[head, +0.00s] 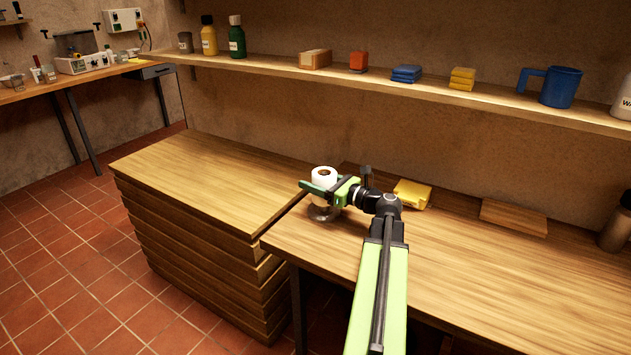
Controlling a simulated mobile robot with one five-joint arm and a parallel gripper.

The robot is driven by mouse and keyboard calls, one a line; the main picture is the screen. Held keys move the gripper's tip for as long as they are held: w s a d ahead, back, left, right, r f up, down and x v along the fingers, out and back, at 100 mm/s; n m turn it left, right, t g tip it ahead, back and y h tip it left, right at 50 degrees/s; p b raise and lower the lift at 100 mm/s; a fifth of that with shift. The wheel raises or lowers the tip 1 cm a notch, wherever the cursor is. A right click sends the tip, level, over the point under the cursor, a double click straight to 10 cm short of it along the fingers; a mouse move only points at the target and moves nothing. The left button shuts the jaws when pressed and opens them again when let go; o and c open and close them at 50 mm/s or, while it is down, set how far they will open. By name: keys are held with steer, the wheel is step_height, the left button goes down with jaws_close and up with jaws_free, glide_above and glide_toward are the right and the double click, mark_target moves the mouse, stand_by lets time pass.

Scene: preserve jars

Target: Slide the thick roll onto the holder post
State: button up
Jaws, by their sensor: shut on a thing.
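A white thick roll (324,173) with a brown core stands upright between the jaws of my gripper (325,190), near the left end of the wooden bench. My gripper is shut on the roll, and its green fingers hide part of the roll's side. Directly below the roll, a round, shiny grey base (322,213) rests on the bench by its left edge; it looks like the foot of the holder. The post itself is hidden by the roll and the gripper, so I cannot tell whether the roll is around it or above it.
A stack of wooden boards (205,180) stands left of the bench (480,270). A yellow block (412,194) and a wooden board (514,217) lie behind my arm. A dark bottle (617,228) stands far right. A wall shelf (400,86) holds several items. The bench's right front is clear.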

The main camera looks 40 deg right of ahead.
steer(key=shift+f+b, duration=1.5)
steer(key=shift+f, duration=0.05)
stand_by(1.6)
steer(key=o, duration=1.2)
steer(key=shift+s, duration=0.15)
steer(key=s+d, duration=0.1)
steer(key=s, duration=0.4)
steer(key=s+d, duration=0.1)
steer(key=s, duration=0.5)
steer(key=s+d, duration=0.1)
steer(key=s, duration=0.5)
